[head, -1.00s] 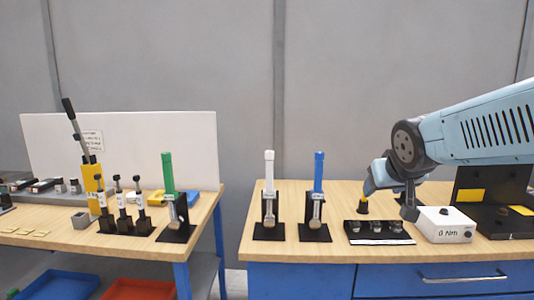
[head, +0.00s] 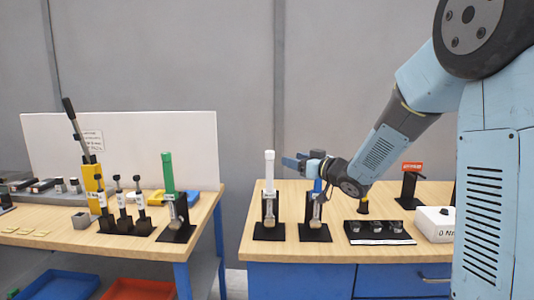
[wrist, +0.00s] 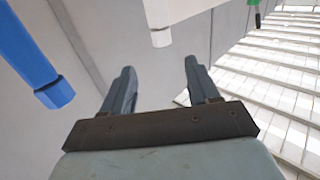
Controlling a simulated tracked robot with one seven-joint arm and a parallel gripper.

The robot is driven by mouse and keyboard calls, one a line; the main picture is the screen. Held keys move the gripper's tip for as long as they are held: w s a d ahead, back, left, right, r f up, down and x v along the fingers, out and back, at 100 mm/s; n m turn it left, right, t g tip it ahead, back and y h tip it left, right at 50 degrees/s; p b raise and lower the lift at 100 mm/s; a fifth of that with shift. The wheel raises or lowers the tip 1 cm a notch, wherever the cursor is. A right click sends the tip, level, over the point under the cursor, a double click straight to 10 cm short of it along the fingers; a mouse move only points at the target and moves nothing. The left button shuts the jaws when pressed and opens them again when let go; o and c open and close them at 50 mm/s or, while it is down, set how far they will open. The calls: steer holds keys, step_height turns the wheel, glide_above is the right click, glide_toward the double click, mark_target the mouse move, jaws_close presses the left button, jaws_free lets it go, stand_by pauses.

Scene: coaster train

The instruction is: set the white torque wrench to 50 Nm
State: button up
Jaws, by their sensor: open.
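The white torque wrench (head: 269,166) stands upright, handle up, in a black stand (head: 268,235) at the left end of the right bench. My gripper (head: 292,159) is open and empty, level with the handle tops, with its fingers pointing left toward the white handle. In the wrist view the white handle end (wrist: 160,25) shows beyond and between my two fingers (wrist: 160,75), apart from them. The blue wrench (wrist: 35,60) is at the left there. In the head view my wrist partly hides the blue wrench (head: 316,205). Scale markings are too small to read.
A black socket tray (head: 378,240) and a white box marked Nm (head: 434,220) lie to the right. A red display on a black post (head: 411,168) stands behind. The green wrench (head: 168,175) is on the left bench (head: 120,248), across a gap.

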mark_target(266, 152)
steer(key=x, duration=1.4)
steer(key=shift+s+a, duration=0.15)
steer(key=shift+a, duration=0.05)
steer(key=c, duration=1)
steer(key=shift+o, duration=0.2)
